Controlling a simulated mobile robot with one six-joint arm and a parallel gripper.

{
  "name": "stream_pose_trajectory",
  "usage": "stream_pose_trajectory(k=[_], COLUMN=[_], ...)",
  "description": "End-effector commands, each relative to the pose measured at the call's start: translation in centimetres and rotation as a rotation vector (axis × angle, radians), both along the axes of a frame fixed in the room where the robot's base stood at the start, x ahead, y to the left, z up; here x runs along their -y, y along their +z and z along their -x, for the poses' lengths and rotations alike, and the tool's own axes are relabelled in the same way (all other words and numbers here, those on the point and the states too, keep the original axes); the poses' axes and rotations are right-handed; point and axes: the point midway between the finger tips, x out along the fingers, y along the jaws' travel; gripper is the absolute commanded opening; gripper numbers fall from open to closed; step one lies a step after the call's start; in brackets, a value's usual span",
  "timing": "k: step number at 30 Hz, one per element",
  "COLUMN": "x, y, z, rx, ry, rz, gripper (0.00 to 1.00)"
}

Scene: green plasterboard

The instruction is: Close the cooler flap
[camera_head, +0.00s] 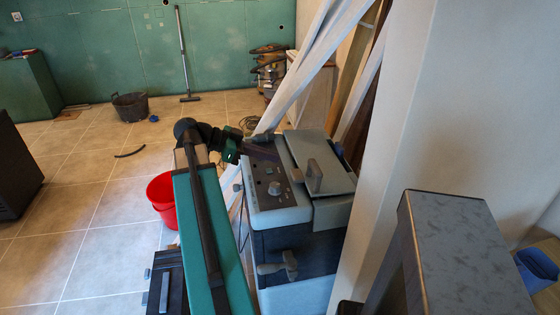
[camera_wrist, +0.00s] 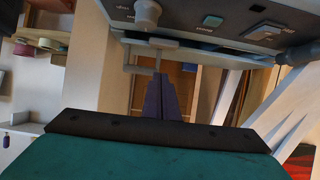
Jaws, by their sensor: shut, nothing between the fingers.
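The cooler (camera_head: 292,215) is a grey and dark box standing to the right of my arm in the head view. I cannot tell whether the flap is fully down. My gripper (camera_head: 272,155) is shut and empty at the flap's left side, above the control panel (camera_head: 268,190). Contact with the flap cannot be made out. In the wrist view the dark purple fingers (camera_wrist: 161,88) are together, below the cooler's panel (camera_wrist: 225,18) with its knob.
A pale post (camera_head: 425,130) stands close on the cooler's right. Slanted pale beams (camera_head: 315,65) pass behind it. A red bucket (camera_head: 162,197) sits on the floor left of my arm. The tiled floor farther left is mostly clear.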

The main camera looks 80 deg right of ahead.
Motion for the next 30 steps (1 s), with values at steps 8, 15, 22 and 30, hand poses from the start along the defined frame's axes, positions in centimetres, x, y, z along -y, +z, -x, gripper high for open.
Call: stream_pose_trajectory(k=[8, 15, 22, 30], x=[-1.2, -1.4, -1.4, -1.9], y=[0.9, 1.2, 1.1, -1.5], z=[-2.6, -3.1, -3.1, -5.3], rx=[-0.001, -0.001, 0.000, -0.009], ry=[0.001, 0.001, 0.003, 0.080], rz=[0.001, 0.000, -0.001, -0.077], gripper=[0.00, 0.00, 0.00, 0.00])
